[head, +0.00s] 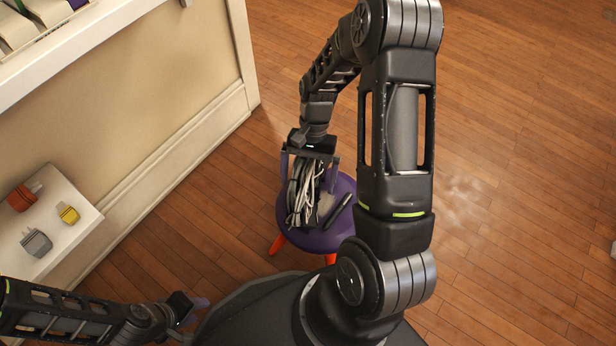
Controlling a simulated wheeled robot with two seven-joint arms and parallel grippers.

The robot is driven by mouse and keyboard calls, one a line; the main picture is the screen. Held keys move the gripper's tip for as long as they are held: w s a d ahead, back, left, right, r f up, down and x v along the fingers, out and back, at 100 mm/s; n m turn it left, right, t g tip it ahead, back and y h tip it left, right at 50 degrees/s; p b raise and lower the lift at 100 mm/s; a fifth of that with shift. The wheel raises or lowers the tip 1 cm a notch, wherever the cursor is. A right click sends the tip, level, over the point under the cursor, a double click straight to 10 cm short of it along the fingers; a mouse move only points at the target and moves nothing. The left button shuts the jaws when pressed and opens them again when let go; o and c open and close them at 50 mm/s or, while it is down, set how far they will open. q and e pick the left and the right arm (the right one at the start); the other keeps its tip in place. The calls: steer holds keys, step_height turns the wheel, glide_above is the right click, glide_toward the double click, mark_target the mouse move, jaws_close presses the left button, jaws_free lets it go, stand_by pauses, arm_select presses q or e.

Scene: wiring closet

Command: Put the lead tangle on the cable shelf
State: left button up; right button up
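The lead tangle (302,205), a bundle of grey, black and white cables, is at the left part of a round purple stool (320,237). My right gripper (308,178) is directly over it, fingers wide apart on either side of the bundle. A small gap shows by the right finger; contact on the left is unclear. My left gripper (195,318) is at the bottom left, open and empty, away from the stool. Two white shelves show on the left: a low one (75,195) with plugs, and a higher one (85,55) at the top corner. No label shows which is the cable shelf.
A black pen-like object (338,211) lies on the stool beside the tangle. Red, yellow (68,213) and grey (36,242) plugs sit on the low shelf. A cream wall (150,110) runs along the left. The wooden floor (520,180) at right is mostly clear.

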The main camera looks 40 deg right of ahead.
mark_target(310, 160)
steer(key=shift+v, duration=3.75)
